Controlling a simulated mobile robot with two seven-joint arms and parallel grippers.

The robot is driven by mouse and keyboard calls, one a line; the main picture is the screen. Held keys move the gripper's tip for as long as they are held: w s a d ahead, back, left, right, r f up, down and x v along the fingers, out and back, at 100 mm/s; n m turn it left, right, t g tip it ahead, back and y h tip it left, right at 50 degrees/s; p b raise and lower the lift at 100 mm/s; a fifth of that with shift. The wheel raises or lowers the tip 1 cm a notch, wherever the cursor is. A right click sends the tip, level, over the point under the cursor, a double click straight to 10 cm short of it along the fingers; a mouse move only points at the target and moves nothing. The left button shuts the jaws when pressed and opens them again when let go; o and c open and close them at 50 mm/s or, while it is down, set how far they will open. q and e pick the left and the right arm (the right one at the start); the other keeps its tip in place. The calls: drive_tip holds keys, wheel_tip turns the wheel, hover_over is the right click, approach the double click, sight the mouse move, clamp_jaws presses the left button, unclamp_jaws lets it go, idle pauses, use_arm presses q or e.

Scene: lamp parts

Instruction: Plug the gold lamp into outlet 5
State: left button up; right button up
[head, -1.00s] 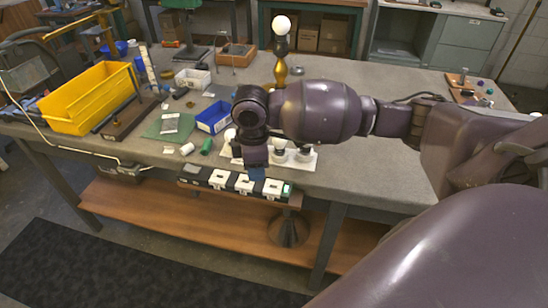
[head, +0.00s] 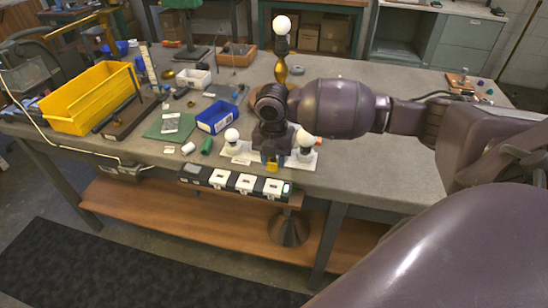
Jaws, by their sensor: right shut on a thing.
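The gold lamp (head: 281,68) stands at the back of the table, with a dark upper stem and a round white bulb (head: 282,25). A dark outlet strip with white sockets (head: 245,183) runs along the front edge of the table. A green spot shows at its right end. My right gripper (head: 272,165) points down just above the right part of the strip. It is shut on a small gold piece (head: 272,167), partly hidden by the jaws. I cannot tell the socket numbers, or whether the piece touches a socket. My left gripper is not in view.
White bulbs on a pale board stand left (head: 232,135) and right (head: 305,139) of my right gripper. A blue bin (head: 216,117), a green cylinder (head: 207,146) and a yellow bin (head: 92,97) are further left. The table's right side is mostly clear.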

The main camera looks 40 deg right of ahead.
sight(275, 184)
drive_tip(key=shift+f+b, duration=0.3)
drive_tip(key=shift+f, duration=0.2)
drive_tip(key=shift+f+b, duration=0.95)
drive_tip(key=shift+f, duration=0.35)
drive_tip(key=shift+f+b, duration=0.55)
drive_tip(key=shift+f, duration=0.2)
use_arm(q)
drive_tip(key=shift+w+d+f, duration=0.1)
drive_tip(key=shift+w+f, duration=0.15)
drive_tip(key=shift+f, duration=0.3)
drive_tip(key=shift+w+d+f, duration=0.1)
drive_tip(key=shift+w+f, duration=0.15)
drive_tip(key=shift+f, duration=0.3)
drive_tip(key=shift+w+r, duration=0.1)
use_arm(e)
drive_tip(key=o, duration=0.4)
drive_tip(key=c, duration=0.4)
drive_tip(key=shift+o, duration=0.2)
drive_tip(key=shift+f, duration=0.6)
